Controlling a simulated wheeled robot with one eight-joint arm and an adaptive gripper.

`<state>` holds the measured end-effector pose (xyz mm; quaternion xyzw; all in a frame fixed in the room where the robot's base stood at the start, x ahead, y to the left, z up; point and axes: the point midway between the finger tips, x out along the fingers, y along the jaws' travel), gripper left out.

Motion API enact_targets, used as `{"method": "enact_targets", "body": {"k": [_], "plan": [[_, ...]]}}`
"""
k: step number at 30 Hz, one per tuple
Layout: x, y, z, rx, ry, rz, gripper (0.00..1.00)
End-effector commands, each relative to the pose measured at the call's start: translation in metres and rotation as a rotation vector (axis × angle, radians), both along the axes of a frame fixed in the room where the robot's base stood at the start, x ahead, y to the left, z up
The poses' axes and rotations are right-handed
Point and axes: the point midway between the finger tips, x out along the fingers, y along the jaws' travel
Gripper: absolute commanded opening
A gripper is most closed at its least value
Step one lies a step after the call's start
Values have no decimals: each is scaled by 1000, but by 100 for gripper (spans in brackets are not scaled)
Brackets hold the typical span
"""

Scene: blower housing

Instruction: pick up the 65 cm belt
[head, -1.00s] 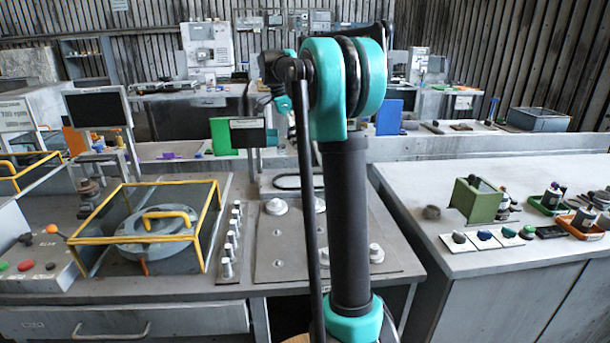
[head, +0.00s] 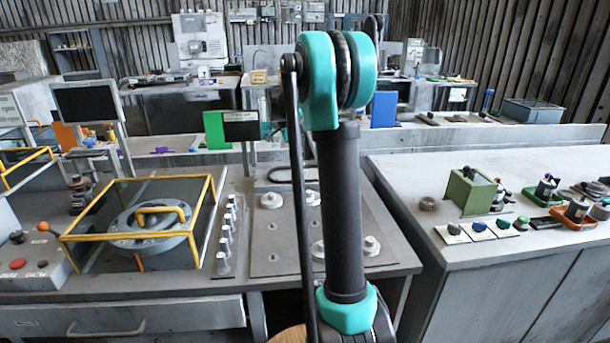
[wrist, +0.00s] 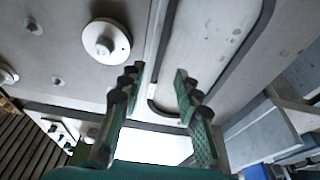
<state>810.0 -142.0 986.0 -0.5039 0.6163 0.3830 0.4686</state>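The belt is a thin black loop lying on a light grey panel. In the wrist view the belt (wrist: 243,50) fills the upper middle and right, with a rounded end near the fingers. In the head view only the left end of what looks like the belt (head: 268,174) shows at the back of the bench, and my arm hides the rest. My gripper (wrist: 158,78) is open, with its green and dark ridged fingers apart. One strand of the belt appears between the fingertips in the wrist view. I cannot tell the height gap. The head view does not show the gripper.
A round pulley (wrist: 106,40) sits left of the fingers, with several smaller knobs on the plate. A yellow-framed guard (head: 140,210) stands on the bench to the left. A small black screen (head: 241,126) stands behind the plate. A green box (head: 470,190) is on the right bench.

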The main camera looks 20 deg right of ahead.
Motion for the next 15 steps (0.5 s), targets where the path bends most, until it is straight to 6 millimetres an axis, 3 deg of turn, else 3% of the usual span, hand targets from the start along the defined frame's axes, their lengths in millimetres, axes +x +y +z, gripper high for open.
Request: {"method": "enact_targets", "body": {"k": [7,15], "plan": [[-5,-14,-33,0,0,0,33],[-6,-16,-42,0,0,0,33]]}}
